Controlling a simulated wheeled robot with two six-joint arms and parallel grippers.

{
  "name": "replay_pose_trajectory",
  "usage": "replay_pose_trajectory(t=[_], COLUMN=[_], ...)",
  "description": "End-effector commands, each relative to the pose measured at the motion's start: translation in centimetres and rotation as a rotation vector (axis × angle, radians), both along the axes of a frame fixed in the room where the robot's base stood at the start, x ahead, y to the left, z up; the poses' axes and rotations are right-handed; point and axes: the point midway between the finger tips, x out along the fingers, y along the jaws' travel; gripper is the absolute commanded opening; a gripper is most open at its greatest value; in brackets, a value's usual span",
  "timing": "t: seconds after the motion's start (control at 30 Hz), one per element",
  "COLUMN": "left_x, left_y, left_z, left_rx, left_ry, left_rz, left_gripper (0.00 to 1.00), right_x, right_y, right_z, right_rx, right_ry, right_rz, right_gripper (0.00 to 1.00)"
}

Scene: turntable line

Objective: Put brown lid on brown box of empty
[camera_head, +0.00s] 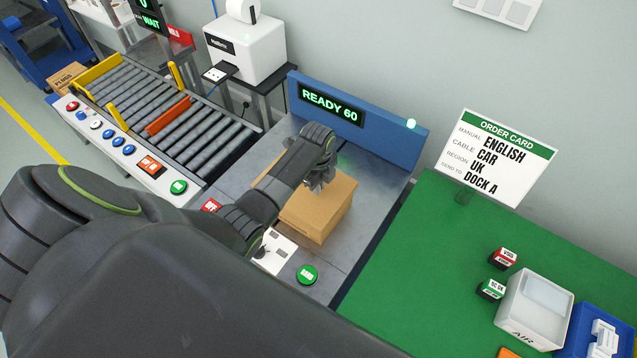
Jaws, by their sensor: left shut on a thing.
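A brown box (310,222) stands on the grey metal plate of the scale-like station, in front of the blue panel. Its top is a flat brown surface, the brown lid (338,193), which looks level and lies at the box's top. I cannot tell whether a small gap is left between them. My left gripper (318,184) points down at the lid and is shut on it, with the fingertips partly hidden. My left arm covers the box's left part. My right gripper is not in view.
A blue panel (377,125) reading READY 60 stands behind the box. A roller conveyor (200,125) is at left, with a printer (245,48) behind it.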

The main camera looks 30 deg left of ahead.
Motion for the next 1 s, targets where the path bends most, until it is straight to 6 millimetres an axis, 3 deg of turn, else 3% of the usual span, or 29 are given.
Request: replay_pose_trajectory(t=[1.0], left_x=[0.12], left_y=[-0.04], left_z=[0.02], left_rx=[0.0], left_ry=[0.0], left_rz=[0.004], left_gripper=[0.0], right_x=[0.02], right_y=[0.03], right_z=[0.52], right_rx=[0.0], right_ry=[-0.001], right_rz=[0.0], right_gripper=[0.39])
